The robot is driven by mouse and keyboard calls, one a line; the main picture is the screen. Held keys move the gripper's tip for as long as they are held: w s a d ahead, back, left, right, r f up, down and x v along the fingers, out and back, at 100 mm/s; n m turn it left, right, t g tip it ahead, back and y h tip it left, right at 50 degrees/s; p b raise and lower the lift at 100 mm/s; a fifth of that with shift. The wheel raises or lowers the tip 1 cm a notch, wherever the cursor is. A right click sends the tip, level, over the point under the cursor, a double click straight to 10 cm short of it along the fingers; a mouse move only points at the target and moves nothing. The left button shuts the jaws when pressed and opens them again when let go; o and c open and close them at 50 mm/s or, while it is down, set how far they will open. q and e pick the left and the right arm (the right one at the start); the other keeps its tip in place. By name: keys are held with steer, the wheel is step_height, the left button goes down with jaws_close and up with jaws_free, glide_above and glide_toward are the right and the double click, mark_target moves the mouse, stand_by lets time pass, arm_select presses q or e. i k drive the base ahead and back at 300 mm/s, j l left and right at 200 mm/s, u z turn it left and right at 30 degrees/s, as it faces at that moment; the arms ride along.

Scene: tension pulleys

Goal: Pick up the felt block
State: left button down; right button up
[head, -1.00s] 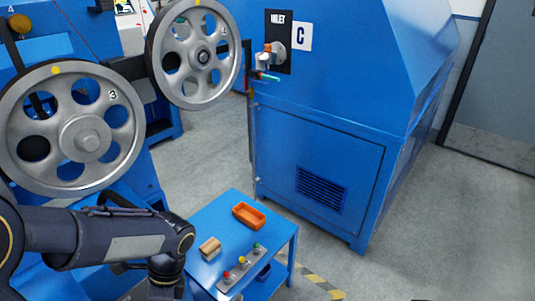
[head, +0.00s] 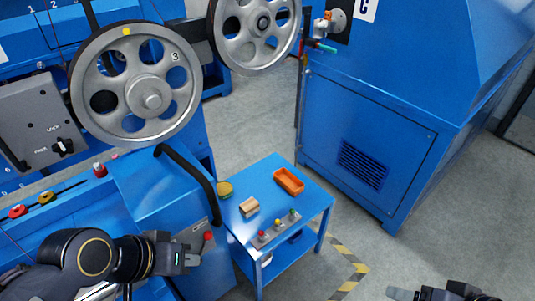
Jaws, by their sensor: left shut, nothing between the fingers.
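The felt block looks to be the small tan block (head: 249,207) lying on top of a small blue table (head: 262,180), near its left side. My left gripper (head: 192,260) is shut and empty, to the lower left of the block and apart from it, near a lever with a red knob (head: 208,236). My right gripper (head: 397,294) shows only partly at the bottom right edge, well away from the table; its jaws are too cut off to judge.
An orange tray (head: 289,181) and a strip with red, yellow and green knobs (head: 277,229) share the table top. A round yellowish item (head: 225,189) is at its left corner. A blue console (head: 150,200) stands left, below a large pulley (head: 137,85). Open floor lies right.

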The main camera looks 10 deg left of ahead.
mark_target(250, 206)
steer(key=u, duration=2.2)
steer(key=z, duration=1.6)
steer(key=l+u, duration=0.1)
steer(key=u, duration=0.35)
steer(key=i+l+u, duration=0.1)
steer(key=u, duration=0.3)
steer(key=l+u, duration=0.15)
steer(key=u, duration=0.3)
steer(key=l+u, duration=0.15)
steer(key=u, duration=0.3)
steer(key=l+u, duration=0.1)
steer(key=u, duration=0.3)
steer(key=k+l+u, duration=0.15)
steer(key=l, duration=0.2)
steer(key=l+u, duration=0.2)
steer(key=l, duration=0.15)
steer(key=k+l+u, duration=0.15)
steer(key=l, duration=0.15)
steer(key=k+l+u, duration=0.15)
steer(key=l, duration=0.15)
